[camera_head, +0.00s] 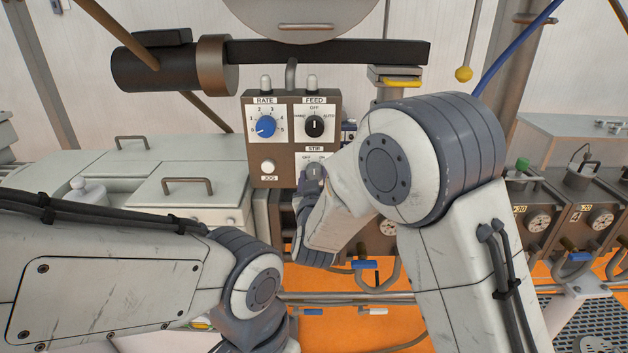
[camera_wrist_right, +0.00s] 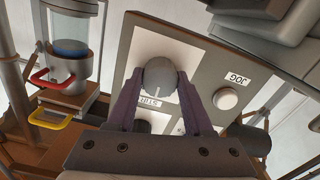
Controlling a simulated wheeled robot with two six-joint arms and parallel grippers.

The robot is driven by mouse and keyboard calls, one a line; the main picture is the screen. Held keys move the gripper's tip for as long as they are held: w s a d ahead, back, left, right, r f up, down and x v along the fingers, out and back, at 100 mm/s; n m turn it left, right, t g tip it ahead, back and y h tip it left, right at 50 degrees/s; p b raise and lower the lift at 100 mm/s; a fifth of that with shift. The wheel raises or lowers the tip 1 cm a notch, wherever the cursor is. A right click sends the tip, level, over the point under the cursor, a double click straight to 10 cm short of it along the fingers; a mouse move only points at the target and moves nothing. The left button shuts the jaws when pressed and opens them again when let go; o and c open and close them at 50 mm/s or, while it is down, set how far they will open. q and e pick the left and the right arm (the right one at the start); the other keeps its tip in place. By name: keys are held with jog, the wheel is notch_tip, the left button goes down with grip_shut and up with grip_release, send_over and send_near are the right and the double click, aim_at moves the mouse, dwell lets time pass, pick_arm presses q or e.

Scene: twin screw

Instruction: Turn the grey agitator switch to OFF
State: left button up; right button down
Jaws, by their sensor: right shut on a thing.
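The grey agitator switch (camera_head: 314,171) is a round knob under the STIR label on the brown control box. Small labels flank it; the left one seems to read OFF, and the right one is partly hidden. My right gripper (camera_head: 312,180) is shut on this knob. In the right wrist view the grey knob (camera_wrist_right: 160,76) sits between the two purple-grey fingers of my right gripper (camera_wrist_right: 160,88). The knob's white pointer line faces the STIR label, roughly straight up on the panel. My left arm shows at lower left, but its gripper is out of view.
The control box (camera_head: 252,140) also carries a blue RATE knob (camera_head: 265,127), a black FEED knob (camera_head: 314,126) and a white JOG button (camera_head: 267,167). A row of gauges (camera_head: 538,221) stands at right. Grey lidded boxes (camera_head: 190,205) are at left.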

jog(key=n, duration=0.5)
jog(key=shift+n, duration=0.3)
dwell(0.4)
jog(key=shift+c, duration=1.5)
grip_release()
jog(key=shift+s+f+b, duration=0.1)
jog(key=shift+s+b, duration=0.3)
jog(key=shift+s, duration=0.15)
jog(key=s+b, duration=0.3)
jog(key=s, duration=0.6)
jog(key=shift+s, duration=0.25)
